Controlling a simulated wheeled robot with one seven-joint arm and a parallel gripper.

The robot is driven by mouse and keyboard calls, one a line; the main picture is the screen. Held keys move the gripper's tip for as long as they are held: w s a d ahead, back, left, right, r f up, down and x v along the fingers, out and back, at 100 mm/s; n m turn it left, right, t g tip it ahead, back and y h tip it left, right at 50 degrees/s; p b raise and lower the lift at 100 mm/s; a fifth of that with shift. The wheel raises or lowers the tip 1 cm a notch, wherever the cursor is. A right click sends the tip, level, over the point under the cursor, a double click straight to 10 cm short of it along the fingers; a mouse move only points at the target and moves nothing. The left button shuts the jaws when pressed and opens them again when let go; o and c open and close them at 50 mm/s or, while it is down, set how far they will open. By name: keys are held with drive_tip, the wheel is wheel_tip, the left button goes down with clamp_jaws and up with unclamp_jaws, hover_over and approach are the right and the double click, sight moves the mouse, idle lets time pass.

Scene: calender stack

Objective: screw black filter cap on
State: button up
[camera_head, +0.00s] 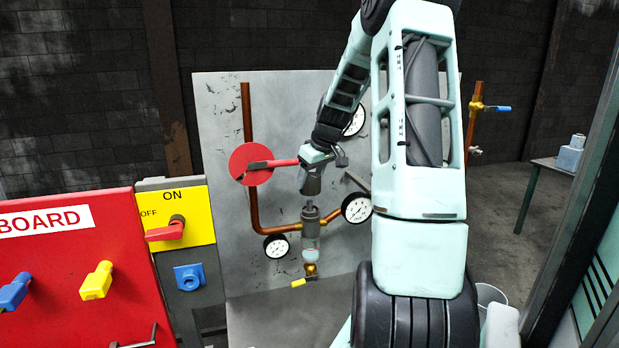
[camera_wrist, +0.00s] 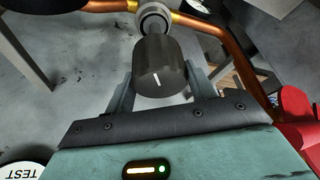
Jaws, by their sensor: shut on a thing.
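The black cap (camera_wrist: 160,70), a dark ribbed cylinder with a white line on its face, is between the two fingers of my gripper (camera_wrist: 160,88) in the wrist view. My gripper is shut on it. The cap's narrow end overlaps a pale round ring of the filter (camera_wrist: 146,12); whether they touch, I cannot tell. In the head view my gripper (camera_head: 310,196) points down, just above the filter's dark grey head (camera_head: 311,222). A clear bowl (camera_head: 311,247) and a brass fitting are below that head. The cap is not clearly visible in the head view.
Copper pipe (camera_head: 253,200) runs along the grey panel (camera_head: 215,110) on both sides of the filter. Gauges (camera_head: 357,207) and (camera_head: 276,246) flank it. A red disc with a red lever (camera_head: 285,162) is close left of my wrist. A red board (camera_head: 75,250) stands front left.

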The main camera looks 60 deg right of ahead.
sight(311, 201)
drive_tip(key=shift+f+b, duration=1.8)
drive_tip(key=shift+f, duration=0.25)
drive_tip(key=o, duration=0.4)
drive_tip(key=shift+c, duration=0.2)
drive_tip(key=c, duration=0.7)
